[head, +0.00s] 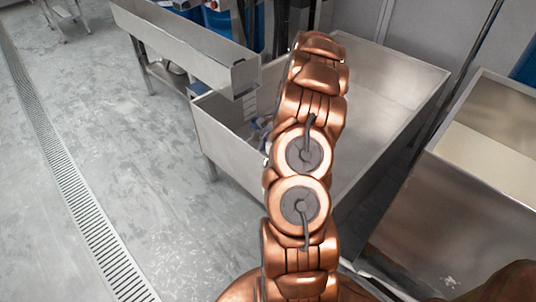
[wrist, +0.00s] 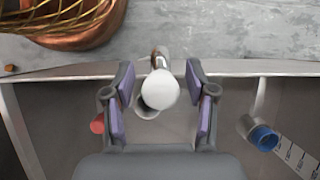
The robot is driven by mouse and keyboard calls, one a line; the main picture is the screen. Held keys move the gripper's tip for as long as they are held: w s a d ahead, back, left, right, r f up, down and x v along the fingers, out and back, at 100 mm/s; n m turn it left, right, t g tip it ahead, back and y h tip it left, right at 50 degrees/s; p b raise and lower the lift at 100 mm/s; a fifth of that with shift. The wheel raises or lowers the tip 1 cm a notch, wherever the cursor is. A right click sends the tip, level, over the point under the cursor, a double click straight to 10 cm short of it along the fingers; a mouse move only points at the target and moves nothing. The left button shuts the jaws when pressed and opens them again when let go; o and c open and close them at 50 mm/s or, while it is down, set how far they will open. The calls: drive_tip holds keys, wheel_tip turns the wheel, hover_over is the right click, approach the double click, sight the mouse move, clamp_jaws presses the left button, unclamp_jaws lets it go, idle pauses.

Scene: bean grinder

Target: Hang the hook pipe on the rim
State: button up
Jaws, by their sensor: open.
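In the wrist view a pale grey pipe (wrist: 160,90), seen nearly end-on, is between the two fingers of my gripper (wrist: 160,105). The fingers have purple pads and are apart, with a gap visible on each side of the pipe. The pipe's upper end is at the metal rim (wrist: 230,67), where a small hook-like part (wrist: 160,57) shows. I cannot tell if the hook rests fully over the rim. In the head view my arm hides the gripper and this pipe. The metal tub's rim (head: 232,160) shows left of the arm.
Another pale pipe with a blue end (wrist: 262,137) is at the rim to the right. A red-ended piece (wrist: 97,124) is beside the left finger. A steel trough (head: 190,45) and a second metal bin (head: 480,190) flank the tub. Open floor (head: 120,150) lies left.

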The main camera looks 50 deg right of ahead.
drive_tip(key=v, duration=1)
drive_tip(key=s+a+r+n+g+h, duration=0.1)
drive_tip(key=a+r+n, duration=0.4)
drive_tip(key=a, duration=0.8)
drive_tip(key=s+a+r+n+g+h, duration=0.1)
drive_tip(key=a+r+n, duration=0.35)
drive_tip(key=a, duration=0.85)
drive_tip(key=s+a+n+h, duration=0.1)
drive_tip(key=s+a+n, duration=0.25)
drive_tip(key=s, duration=0.35)
drive_tip(key=s+a+n+g+h, duration=0.1)
drive_tip(key=s+a+n, duration=0.1)
drive_tip(key=s+a, duration=0.45)
drive_tip(key=s+a+n+h, duration=0.1)
drive_tip(key=s+a+n, duration=0.15)
drive_tip(key=s, duration=0.65)
wheel_tip(320, 180, up, 17)
drive_tip(key=t+p, duration=0.1)
drive_tip(key=p, duration=1.5)
drive_tip(key=shift+w+d+f, duration=0.2)
drive_tip(key=shift+w+d, duration=0.05)
drive_tip(key=shift+w, duration=0.2)
drive_tip(key=shift+n, duration=0.25)
